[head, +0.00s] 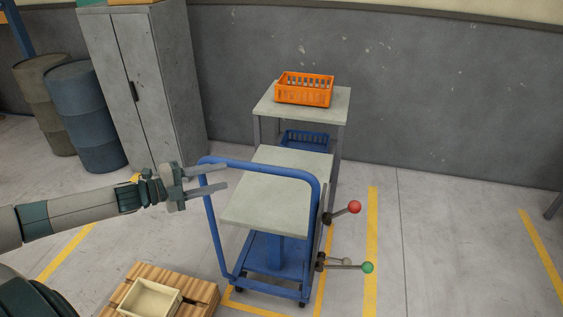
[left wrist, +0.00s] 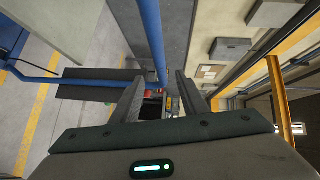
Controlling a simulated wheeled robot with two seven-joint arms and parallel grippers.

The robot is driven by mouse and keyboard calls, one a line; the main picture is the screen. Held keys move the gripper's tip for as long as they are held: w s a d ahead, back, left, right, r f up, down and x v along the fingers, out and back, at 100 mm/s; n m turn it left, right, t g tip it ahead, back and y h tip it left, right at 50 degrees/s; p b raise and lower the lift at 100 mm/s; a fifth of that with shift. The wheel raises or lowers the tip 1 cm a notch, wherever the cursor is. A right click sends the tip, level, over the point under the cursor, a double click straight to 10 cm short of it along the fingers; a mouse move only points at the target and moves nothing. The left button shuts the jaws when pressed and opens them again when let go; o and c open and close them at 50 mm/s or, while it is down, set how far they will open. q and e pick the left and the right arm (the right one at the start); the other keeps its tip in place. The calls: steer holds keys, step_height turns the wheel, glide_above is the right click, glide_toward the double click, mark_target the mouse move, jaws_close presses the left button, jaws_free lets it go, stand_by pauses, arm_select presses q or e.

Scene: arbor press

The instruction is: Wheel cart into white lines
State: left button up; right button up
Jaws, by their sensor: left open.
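The cart has a pale grey top (head: 270,202), a blue base and a blue push handle (head: 262,168). It stands in front of a grey table, with red- and green-knobbed levers at its right side. My left gripper (head: 226,177) is open at the handle's left upper corner, its fingers pointing right. In the left wrist view a blue bar (left wrist: 152,40) runs down toward the gap between the open fingers (left wrist: 158,95); I cannot tell whether they touch it. The floor lines I see are yellow (head: 371,250); no white ones show. My right gripper is out of view.
The table (head: 338,103) behind holds an orange crate (head: 303,90), with a blue crate (head: 305,140) below. A wooden pallet (head: 205,295) with a cream box (head: 150,300) lies front left. A grey cabinet (head: 150,85) and barrels (head: 88,115) stand back left. Floor at right is mostly clear.

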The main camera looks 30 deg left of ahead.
mark_target(252, 168)
arm_select(q)
steer(key=shift+w+d, duration=0.1)
steer(key=shift+w, duration=0.1)
stand_by(0.4)
steer(key=shift+p+x, duration=0.6)
steer(key=shift+x, duration=2)
steer(key=p+x, duration=0.4)
steer(key=x, duration=0.7)
steer(key=shift+w+d, duration=0.25)
steer(key=shift+f, duration=0.1)
jaws_close()
